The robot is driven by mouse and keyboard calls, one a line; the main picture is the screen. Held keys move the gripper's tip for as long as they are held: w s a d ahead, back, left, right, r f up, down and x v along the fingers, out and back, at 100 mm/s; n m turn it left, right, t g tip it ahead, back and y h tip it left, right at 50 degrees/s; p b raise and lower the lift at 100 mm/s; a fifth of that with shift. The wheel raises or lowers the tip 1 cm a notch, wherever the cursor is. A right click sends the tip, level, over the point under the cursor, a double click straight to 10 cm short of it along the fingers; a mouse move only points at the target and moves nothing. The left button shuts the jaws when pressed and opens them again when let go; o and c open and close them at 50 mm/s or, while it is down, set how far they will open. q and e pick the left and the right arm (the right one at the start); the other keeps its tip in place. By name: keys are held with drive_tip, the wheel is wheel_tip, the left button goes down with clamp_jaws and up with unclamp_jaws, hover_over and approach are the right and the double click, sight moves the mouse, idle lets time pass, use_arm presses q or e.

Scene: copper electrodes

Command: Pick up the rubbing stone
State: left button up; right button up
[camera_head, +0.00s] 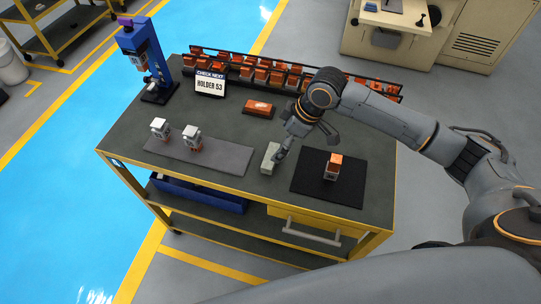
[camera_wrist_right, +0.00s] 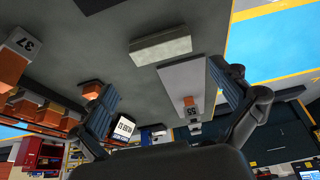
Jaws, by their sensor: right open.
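The rubbing stone (camera_head: 270,158) is a pale grey-green block lying on the dark bench top (camera_head: 228,125), between the grey mat and the black mat. My left gripper is not in view.
A black mat (camera_head: 305,178) bears an orange-topped electrode holder (camera_head: 333,168). A grey mat (camera_head: 215,155) bears two white-topped holders (camera_head: 191,137). An orange block (camera_head: 258,108) lies behind the stone. A rack of electrodes (camera_head: 262,73), a sign (camera_head: 210,84) and a blue press (camera_head: 146,58) stand at the back.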

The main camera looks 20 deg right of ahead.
sight(267, 167)
drive_tip(key=shift+x, duration=0.9)
drive_tip(key=p+x, duration=0.1)
drive_tip(key=x, duration=0.3)
drive_tip(key=shift+s+f+p, duration=0.15)
drive_tip(key=shift+f+p, duration=0.25)
drive_tip(key=shift+f, duration=0.05)
drive_tip(key=shift+a+f, duration=0.15)
drive_tip(key=shift+f, duration=0.2)
drive_tip(key=shift+c, duration=0.4)
drive_tip(key=c, duration=1)
